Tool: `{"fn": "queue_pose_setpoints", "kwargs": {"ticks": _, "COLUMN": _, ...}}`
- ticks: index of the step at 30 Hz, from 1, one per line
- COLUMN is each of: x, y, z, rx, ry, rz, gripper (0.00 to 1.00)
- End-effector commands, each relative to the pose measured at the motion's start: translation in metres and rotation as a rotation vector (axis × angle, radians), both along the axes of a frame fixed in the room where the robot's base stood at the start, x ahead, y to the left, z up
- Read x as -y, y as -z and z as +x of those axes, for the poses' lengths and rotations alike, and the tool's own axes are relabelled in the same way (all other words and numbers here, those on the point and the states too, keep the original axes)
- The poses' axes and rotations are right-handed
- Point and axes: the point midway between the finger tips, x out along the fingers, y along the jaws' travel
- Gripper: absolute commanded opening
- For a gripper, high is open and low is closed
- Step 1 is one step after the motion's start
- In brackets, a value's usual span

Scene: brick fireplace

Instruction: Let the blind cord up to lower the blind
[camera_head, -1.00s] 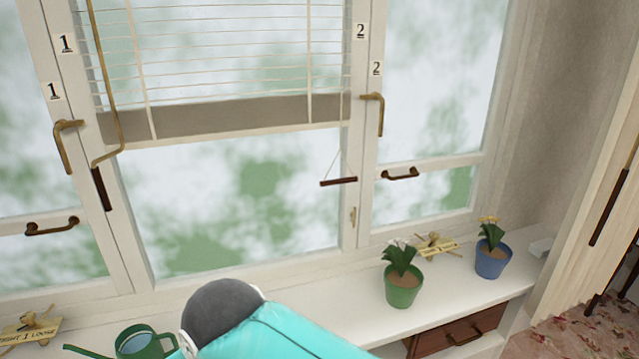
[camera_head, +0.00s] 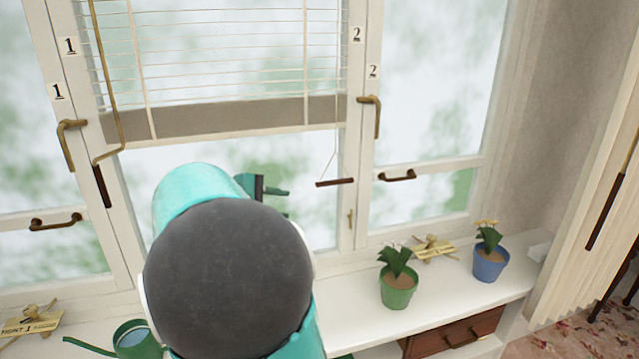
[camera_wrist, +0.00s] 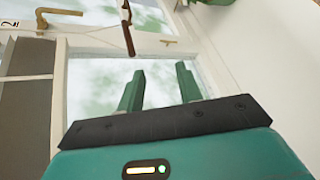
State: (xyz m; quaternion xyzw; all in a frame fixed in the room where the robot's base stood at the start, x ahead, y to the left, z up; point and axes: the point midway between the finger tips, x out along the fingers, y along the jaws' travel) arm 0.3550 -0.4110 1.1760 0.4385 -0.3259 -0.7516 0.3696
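The blind (camera_head: 235,115) hangs partly raised over the middle window. Its thin cord (camera_head: 335,145) drops from the right side to a dark wooden bar (camera_head: 334,182), which hangs free in front of the glass. In the wrist view the bar (camera_wrist: 128,32) is beyond and above my fingertips, apart from them. My gripper (camera_head: 278,192) is left of the bar in the head view, partly hidden by my arm. In the wrist view my gripper (camera_wrist: 160,80) has its two green fingers apart with nothing between them.
A small brass cleat (camera_head: 350,218) is on the frame below the bar. Brass window handles (camera_head: 374,115) and a dark pull (camera_head: 397,176) are to the right. A green pot (camera_head: 398,291), blue pot (camera_head: 490,263) and watering can (camera_head: 135,340) stand on the sill.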

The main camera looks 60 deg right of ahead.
Motion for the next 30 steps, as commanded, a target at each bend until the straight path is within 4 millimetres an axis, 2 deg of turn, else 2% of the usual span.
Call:
{"fn": "queue_pose_setpoints", "kwargs": {"ticks": 1, "x": 0.016, "y": -0.005, "z": 0.0, "rx": -0.055, "ry": 0.016, "rz": -0.051, "gripper": 0.35}}
{"fn": "queue_pose_setpoints", "kwargs": {"ticks": 3, "x": 0.033, "y": -0.014, "z": 0.0, "rx": -0.113, "ry": 0.03, "rz": -0.106, "gripper": 0.35}}
{"fn": "queue_pose_setpoints", "kwargs": {"ticks": 9, "x": 0.053, "y": -0.023, "z": -0.004, "rx": -0.175, "ry": 0.046, "rz": -0.165, "gripper": 0.35}}
{"fn": "queue_pose_setpoints", "kwargs": {"ticks": 14, "x": 0.071, "y": -0.019, "z": -0.013, "rx": -0.175, "ry": 0.045, "rz": -0.164, "gripper": 0.35}}
{"fn": "queue_pose_setpoints", "kwargs": {"ticks": 30, "x": 0.155, "y": 0.003, "z": -0.053, "rx": -0.172, "ry": 0.04, "rz": -0.162, "gripper": 0.35}}
